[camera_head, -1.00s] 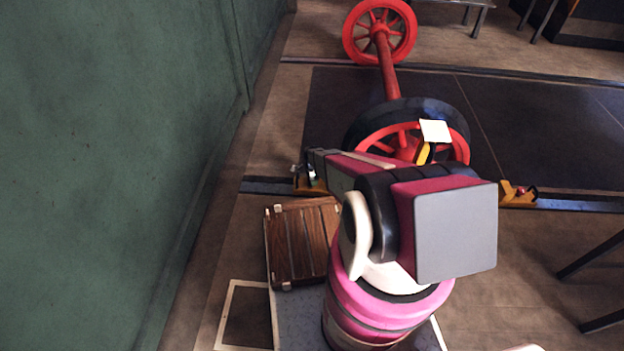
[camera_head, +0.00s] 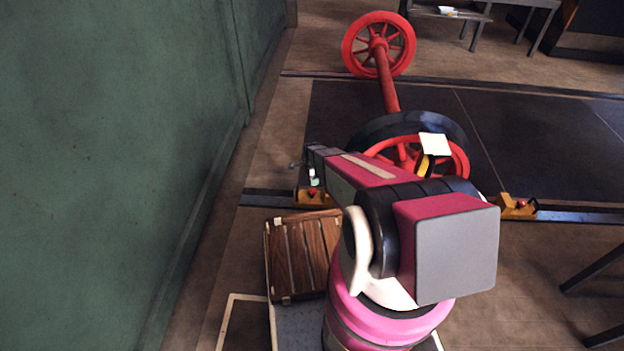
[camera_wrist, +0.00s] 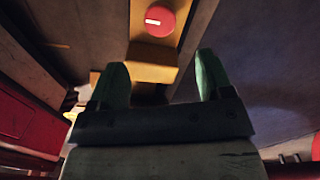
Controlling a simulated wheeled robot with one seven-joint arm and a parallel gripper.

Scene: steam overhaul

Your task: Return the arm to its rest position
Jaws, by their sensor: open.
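My arm reaches forward and left in the head view, with its forearm over the near side of the red wheelset. My gripper (camera_wrist: 161,82) is open in the wrist view, with two green fingers apart and nothing between them. In the head view the gripper is small, above the left yellow chock (camera_head: 314,199), and its fingers are hard to make out. A yellow block with a red round knob (camera_wrist: 160,19) marked in white lies beyond the fingers in the wrist view. The gap between fingers and block cannot be told exactly.
The red wheelset (camera_head: 388,90) stands across the dark floor panel. A second yellow chock (camera_head: 517,208) is at the rail on the right. A green wall (camera_head: 110,150) runs along the left. A wooden slatted crate (camera_head: 300,256) lies beside my base. A grey bench (camera_head: 450,14) stands far back.

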